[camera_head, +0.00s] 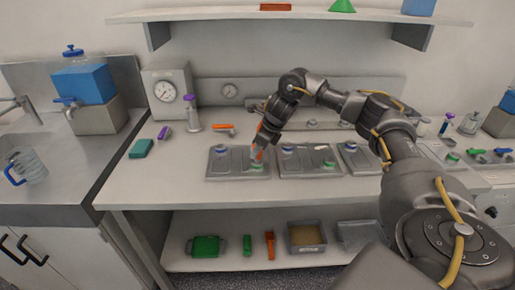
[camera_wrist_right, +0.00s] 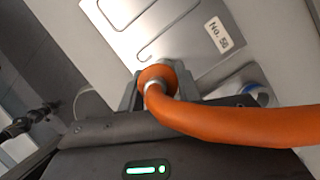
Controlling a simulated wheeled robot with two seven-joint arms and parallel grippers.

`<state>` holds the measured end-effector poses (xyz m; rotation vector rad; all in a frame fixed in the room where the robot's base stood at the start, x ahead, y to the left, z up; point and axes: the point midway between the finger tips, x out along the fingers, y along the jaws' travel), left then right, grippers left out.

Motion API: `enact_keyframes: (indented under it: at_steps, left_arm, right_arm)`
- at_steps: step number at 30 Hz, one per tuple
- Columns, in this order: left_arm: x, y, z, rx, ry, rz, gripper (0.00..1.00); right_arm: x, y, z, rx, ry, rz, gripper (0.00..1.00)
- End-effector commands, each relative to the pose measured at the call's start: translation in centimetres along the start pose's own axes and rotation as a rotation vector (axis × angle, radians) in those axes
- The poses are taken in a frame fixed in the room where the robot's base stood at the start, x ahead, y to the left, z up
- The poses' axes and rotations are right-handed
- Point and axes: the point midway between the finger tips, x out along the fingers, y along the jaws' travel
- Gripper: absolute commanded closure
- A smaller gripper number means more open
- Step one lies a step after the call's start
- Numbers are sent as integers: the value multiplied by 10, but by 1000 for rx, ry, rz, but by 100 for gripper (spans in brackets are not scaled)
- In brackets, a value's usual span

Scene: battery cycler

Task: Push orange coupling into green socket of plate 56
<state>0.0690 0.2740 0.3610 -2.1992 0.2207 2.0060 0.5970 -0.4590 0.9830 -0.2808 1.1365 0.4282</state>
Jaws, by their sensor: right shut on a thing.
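The plate labelled No. 56 (camera_wrist_right: 184,48) fills the top of the right wrist view; it appears to be the leftmost metal plate (camera_head: 216,165) on the bench in the head view. My right gripper (camera_head: 261,150) is shut on the orange coupling (camera_wrist_right: 158,76), above the right part of that plate. An orange hose (camera_wrist_right: 235,124) runs from the coupling to the right. A green socket (camera_head: 257,168) shows just below the coupling in the head view; whether they touch I cannot tell. The wrist view hides this socket. A blue socket (camera_head: 221,149) is at the plate's back left. My left gripper is out of view.
Further plates (camera_head: 310,168) stand to the right on the bench. A gauge box (camera_head: 170,90), a purple-capped bottle (camera_head: 192,118), an orange-handled item (camera_head: 222,126) and a teal block (camera_head: 141,148) are at the left. The bench front is clear.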

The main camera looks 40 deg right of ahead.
Motion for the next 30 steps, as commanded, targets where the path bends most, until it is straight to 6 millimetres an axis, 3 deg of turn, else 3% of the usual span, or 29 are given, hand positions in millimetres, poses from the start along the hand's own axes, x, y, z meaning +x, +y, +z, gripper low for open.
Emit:
enact_keyframes:
  at_steps: [30]
  left_arm:
    - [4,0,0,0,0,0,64]
  right_arm:
    - [9,0,-4,0,-1,0,98]
